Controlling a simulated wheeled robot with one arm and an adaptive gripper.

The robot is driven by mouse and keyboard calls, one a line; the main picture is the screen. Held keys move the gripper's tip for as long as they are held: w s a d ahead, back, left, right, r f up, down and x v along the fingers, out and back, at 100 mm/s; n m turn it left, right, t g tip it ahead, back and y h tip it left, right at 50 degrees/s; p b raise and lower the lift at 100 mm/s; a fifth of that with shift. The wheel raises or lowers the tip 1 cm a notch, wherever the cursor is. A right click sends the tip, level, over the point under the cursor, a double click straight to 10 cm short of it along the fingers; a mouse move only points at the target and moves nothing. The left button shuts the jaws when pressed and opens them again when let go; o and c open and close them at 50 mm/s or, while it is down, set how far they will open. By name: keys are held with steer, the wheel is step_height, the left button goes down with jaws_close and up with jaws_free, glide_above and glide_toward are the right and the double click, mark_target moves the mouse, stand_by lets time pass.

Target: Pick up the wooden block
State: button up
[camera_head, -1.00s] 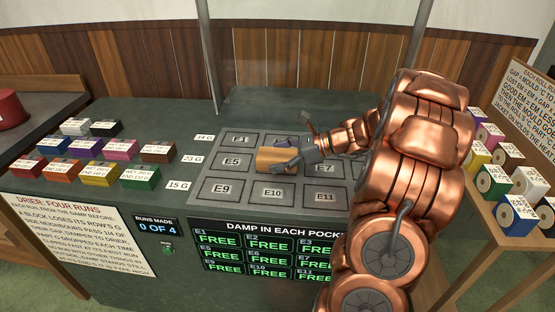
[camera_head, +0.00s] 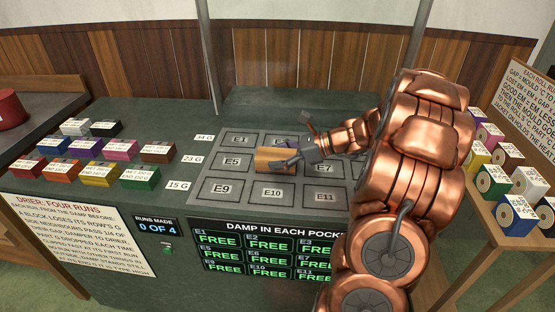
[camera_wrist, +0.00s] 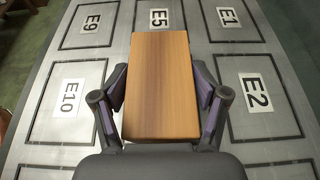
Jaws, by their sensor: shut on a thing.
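The wooden block (camera_head: 274,160) is a plain brown box at the middle of the grey pocket plate, around the E6 pocket, whose label is hidden. In the wrist view the wooden block (camera_wrist: 161,85) lies lengthwise between the fingers. My gripper (camera_head: 292,160) reaches in from the right and is shut on the block, with one finger on each long side, as my gripper (camera_wrist: 160,92) also shows in the wrist view. I cannot tell whether the block touches the plate.
The pocket plate (camera_head: 224,189) has labelled squares, with E5, E9 and E10 empty. Several coloured labelled blocks (camera_head: 119,149) stand in rows on the left. A side table on the right holds several coloured rolls (camera_head: 514,213). Two grey posts (camera_head: 208,50) rise behind the plate.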

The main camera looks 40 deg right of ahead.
mark_target(277, 154)
steer(key=shift+r, duration=1.75)
steer(key=w+a, duration=0.1)
steer(key=a, duration=0.4)
steer(key=w+a+r, duration=0.1)
steer(key=a, duration=0.4)
steer(key=w+a, duration=0.1)
steer(key=a, duration=0.4)
steer(key=shift+w+a+r+b, duration=0.1)
steer(key=shift+a+r+b, duration=0.1)
steer(key=shift+a+b, duration=0.2)
steer(key=shift+c, duration=0.2)
